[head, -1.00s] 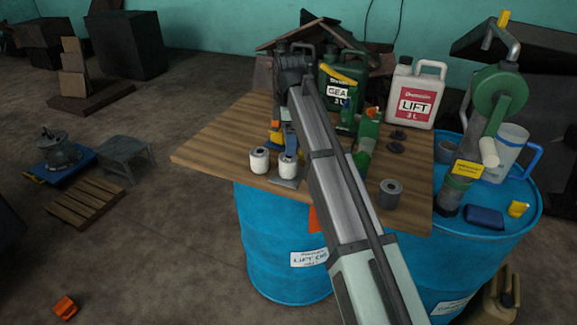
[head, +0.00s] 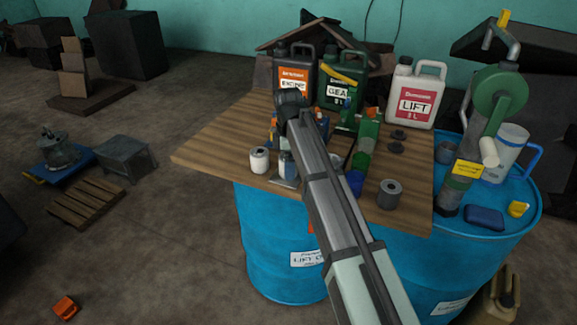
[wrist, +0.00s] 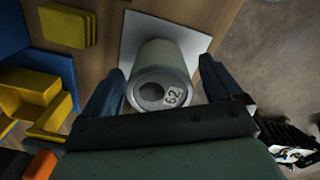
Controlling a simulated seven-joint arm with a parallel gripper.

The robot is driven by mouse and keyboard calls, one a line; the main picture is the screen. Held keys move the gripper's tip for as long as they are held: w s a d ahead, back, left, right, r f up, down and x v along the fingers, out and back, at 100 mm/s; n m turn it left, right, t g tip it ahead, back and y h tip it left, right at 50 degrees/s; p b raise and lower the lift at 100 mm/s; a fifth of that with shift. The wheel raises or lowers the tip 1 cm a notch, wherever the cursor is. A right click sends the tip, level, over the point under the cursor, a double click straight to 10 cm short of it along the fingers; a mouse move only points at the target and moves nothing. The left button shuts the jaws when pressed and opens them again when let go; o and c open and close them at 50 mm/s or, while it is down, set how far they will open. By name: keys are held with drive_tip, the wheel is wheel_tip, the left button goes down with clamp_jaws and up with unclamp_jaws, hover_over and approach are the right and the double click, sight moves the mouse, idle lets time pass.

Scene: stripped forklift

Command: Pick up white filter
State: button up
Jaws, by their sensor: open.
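A white cylindrical filter (head: 288,170) stands on a small pale metal plate (head: 284,183) near the table's front edge, partly hidden by my gripper in the head view. In the wrist view the filter (wrist: 158,88) shows its round grey end with a dark hole and a tag reading 62. My gripper (wrist: 163,84) is open, with one blue finger on either side of the filter. I cannot tell whether either finger touches it. A second white filter (head: 259,160) stands just left, on the bare wood.
The wooden table (head: 215,150) has free room at left. A grey filter (head: 390,194) and a blue round item (head: 355,182) stand at right. An orange-labelled jug (head: 295,77), a green jug (head: 341,85) and a white jug (head: 413,95) stand behind. Yellow parts (wrist: 35,95) lie near my gripper.

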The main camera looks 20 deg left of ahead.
drive_tip(key=c, duration=1.3)
drive_tip(key=shift+o, duration=0.2)
wheel_tip(320, 180, up, 9)
drive_tip(key=shift+f, duration=0.15)
drive_tip(key=shift+w+r, duration=0.1)
drive_tip(key=shift+r, duration=0.2)
drive_tip(key=w+d+f, duration=0.1)
drive_tip(key=w+d, duration=0.8)
drive_tip(key=d, duration=0.1)
drive_tip(key=shift+w+d+f, duration=0.3)
drive_tip(key=shift+f, duration=0.05)
